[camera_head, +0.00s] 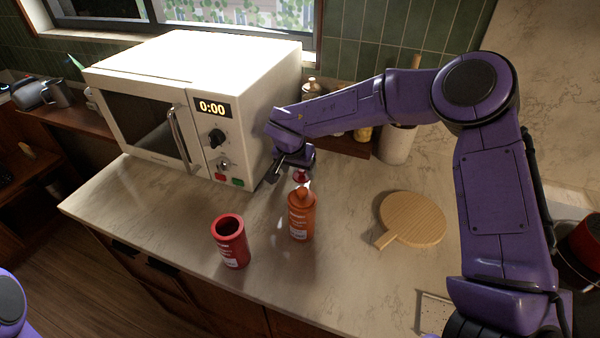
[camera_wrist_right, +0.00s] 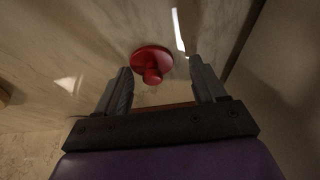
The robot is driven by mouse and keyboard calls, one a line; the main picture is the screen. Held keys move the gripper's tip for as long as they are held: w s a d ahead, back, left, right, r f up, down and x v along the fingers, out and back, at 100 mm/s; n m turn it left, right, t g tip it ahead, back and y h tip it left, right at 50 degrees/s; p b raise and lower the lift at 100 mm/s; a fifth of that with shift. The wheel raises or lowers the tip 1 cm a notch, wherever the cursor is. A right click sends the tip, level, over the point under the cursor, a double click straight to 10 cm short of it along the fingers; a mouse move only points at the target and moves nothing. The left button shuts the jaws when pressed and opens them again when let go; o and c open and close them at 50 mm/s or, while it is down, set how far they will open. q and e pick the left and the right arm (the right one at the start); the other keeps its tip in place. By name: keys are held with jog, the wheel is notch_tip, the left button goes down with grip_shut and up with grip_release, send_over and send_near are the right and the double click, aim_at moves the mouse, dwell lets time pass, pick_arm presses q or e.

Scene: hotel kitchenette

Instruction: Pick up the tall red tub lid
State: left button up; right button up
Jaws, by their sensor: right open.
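The red tub lid (camera_head: 300,176) is a small round disc with a knob. It lies on the counter behind the orange tub, partly hidden in the head view. In the wrist view the red lid (camera_wrist_right: 150,60) shows knob toward me, just beyond and between the fingertips. My right gripper (camera_head: 282,170) is open and empty, beside the lid; its fingers (camera_wrist_right: 160,70) stand apart on either side of the knob's line. The tall red tub (camera_head: 231,243) stands upright and open-topped near the counter's front edge. My left gripper is out of view.
An orange tub (camera_head: 301,217) with its knobbed lid on stands just in front of the red lid. A white microwave (camera_head: 240,90) stands left of my right gripper. A round wooden board (camera_head: 414,218) lies to the right. A white canister (camera_head: 397,145) stands behind.

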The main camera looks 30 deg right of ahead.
jog(key=shift+s+d, duration=0.15)
jog(key=shift+s, duration=0.05)
jog(key=shift+s+r, duration=0.15)
jog(key=shift+s, duration=0.1)
jog(key=shift+c, duration=1.2)
jog(key=shift+d, duration=0.1)
jog(key=c, duration=0.9)
